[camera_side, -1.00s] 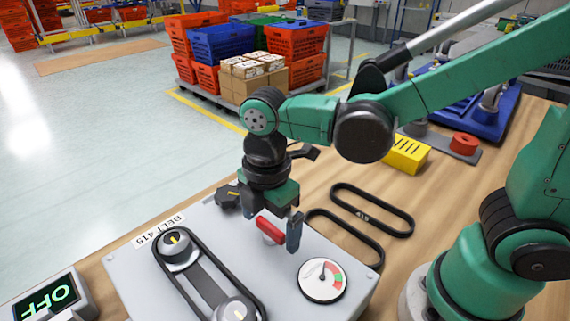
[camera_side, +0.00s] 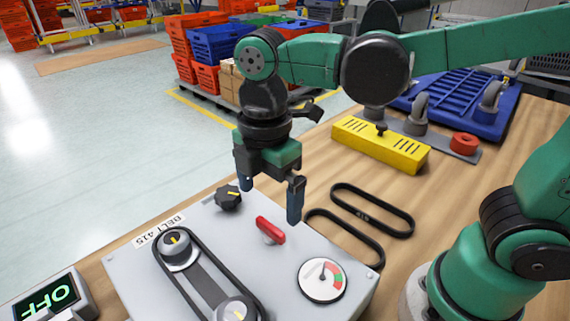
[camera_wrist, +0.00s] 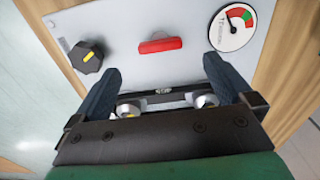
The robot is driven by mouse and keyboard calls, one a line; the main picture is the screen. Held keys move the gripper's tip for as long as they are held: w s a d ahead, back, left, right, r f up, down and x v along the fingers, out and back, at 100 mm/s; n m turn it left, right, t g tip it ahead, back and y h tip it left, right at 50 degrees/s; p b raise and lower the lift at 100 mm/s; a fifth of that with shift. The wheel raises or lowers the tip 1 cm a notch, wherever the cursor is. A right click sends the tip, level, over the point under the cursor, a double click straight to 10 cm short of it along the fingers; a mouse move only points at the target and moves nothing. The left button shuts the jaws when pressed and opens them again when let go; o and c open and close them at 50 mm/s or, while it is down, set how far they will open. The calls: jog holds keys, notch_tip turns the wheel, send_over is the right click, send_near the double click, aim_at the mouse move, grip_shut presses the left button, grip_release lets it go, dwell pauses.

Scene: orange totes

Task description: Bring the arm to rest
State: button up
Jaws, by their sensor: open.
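My gripper (camera_side: 270,190) is open and empty. In the side view it hangs above the back part of the grey panel box (camera_side: 215,220), its two fingers pointing down and spread apart. The red handle (camera_side: 270,230) lies below the fingers, clear of them. In the wrist view the red handle (camera_wrist: 160,45) is ahead of the fingertips, and my gripper (camera_wrist: 160,80) has nothing between its fingers.
The panel carries a black knob (camera_side: 229,197), a belt on two pulleys (camera_side: 208,275) and a dial gauge (camera_side: 322,280). Loose belts (camera_side: 372,210) lie on the wooden table. A display (camera_side: 50,298) reads OFF.

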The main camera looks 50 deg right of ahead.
jog(key=d+m+t, duration=0.7)
jog(key=d+m, duration=0.4)
jog(key=m, duration=0.7)
jog(key=shift+w+f, duration=0.35)
jog(key=shift+f, duration=0.05)
